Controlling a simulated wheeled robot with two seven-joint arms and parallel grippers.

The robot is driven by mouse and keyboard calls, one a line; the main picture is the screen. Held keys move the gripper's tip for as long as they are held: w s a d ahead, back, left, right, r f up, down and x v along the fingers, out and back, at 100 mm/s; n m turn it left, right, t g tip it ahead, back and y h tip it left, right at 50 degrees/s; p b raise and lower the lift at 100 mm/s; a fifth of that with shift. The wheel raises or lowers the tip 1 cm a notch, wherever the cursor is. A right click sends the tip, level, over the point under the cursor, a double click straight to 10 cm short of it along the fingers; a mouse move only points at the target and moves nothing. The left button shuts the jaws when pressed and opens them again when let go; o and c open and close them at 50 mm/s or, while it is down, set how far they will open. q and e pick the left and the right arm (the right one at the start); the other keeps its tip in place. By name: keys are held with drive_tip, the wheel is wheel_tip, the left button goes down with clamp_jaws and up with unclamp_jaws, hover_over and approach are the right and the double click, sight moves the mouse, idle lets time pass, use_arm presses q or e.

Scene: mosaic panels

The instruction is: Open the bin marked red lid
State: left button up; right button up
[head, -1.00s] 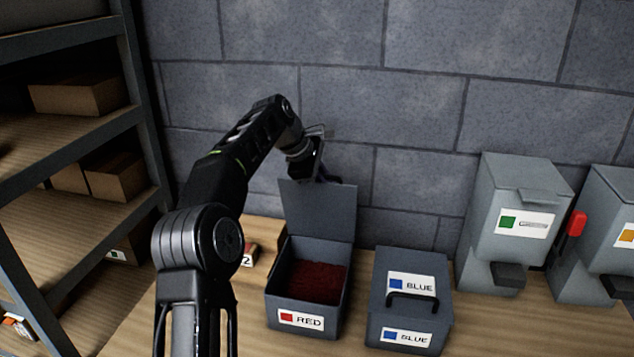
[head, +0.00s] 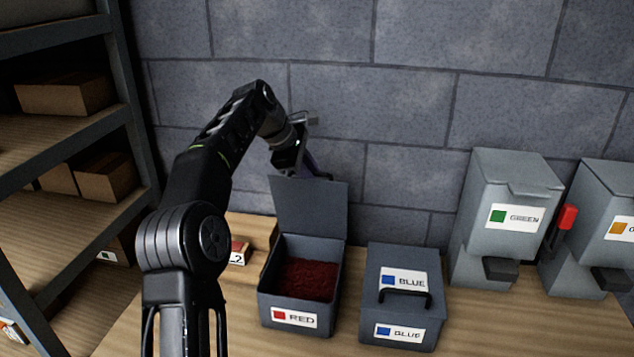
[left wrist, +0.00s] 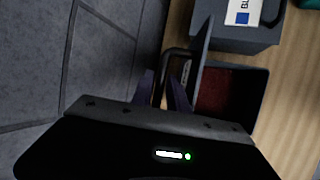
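The red-labelled bin (head: 291,318) stands on the table with its lid (head: 310,207) raised upright at the back. Dark red material (head: 307,279) shows inside, also in the left wrist view (left wrist: 215,88). My left gripper (head: 307,170) is behind the top of the raised lid. In the left wrist view, the fingers of my left gripper (left wrist: 163,88) are apart, with the lid's dark handle (left wrist: 178,52) at and partly between them. Whether either finger touches the handle is unclear. My right gripper is not in view.
A closed blue-labelled bin (head: 403,309) stands right of the red one. Green-labelled (head: 500,240) and orange-labelled (head: 598,255) dispensers stand further right. A block wall (head: 410,110) is close behind my left gripper. A shelf with boxes (head: 65,95) stands left.

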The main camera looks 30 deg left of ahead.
sight(303, 203)
use_arm(q)
drive_tip(key=v, duration=0.4)
drive_tip(key=shift+s+a+r, duration=0.1)
drive_tip(key=shift+s+r, duration=0.05)
drive_tip(key=shift+r, duration=0.05)
